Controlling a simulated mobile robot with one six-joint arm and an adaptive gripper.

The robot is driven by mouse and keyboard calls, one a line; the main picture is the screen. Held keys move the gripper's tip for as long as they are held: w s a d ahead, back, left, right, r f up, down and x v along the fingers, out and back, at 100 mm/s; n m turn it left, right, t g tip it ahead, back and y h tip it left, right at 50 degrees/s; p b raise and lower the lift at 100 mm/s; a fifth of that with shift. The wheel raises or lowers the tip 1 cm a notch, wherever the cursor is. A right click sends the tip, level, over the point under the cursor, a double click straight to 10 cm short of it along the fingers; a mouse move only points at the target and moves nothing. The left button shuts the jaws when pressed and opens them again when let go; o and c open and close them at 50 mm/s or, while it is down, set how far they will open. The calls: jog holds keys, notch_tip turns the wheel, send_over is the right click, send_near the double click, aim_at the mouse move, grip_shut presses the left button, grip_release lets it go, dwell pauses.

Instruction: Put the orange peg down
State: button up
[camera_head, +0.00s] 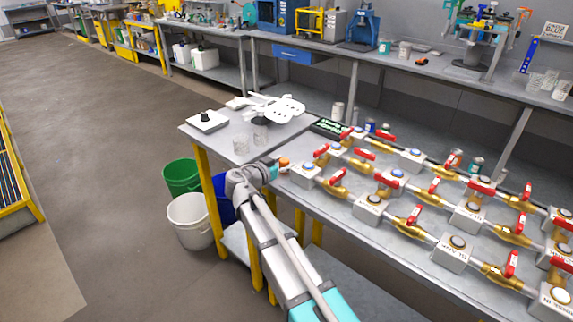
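A small orange thing (284,161), which looks like the orange peg, shows at the far end of my arm. It is at the left end of the rows of brass valves, above or on the grey table (226,148). My gripper (281,168) is right at the orange thing, mostly hidden by my wrist. I cannot tell whether its fingers are around the peg or only beside it, or whether the peg touches the table.
Brass valves with red handles (337,190) and white blocks (306,176) fill the table to the right. Green (181,177) and white (190,222) buckets stand at the left.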

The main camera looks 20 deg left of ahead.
jog(key=shift+r, duration=0.2)
dwell(0.4)
jog(key=p+v, duration=0.2)
jog(key=v, duration=1)
jog(key=shift+a+f, duration=0.1)
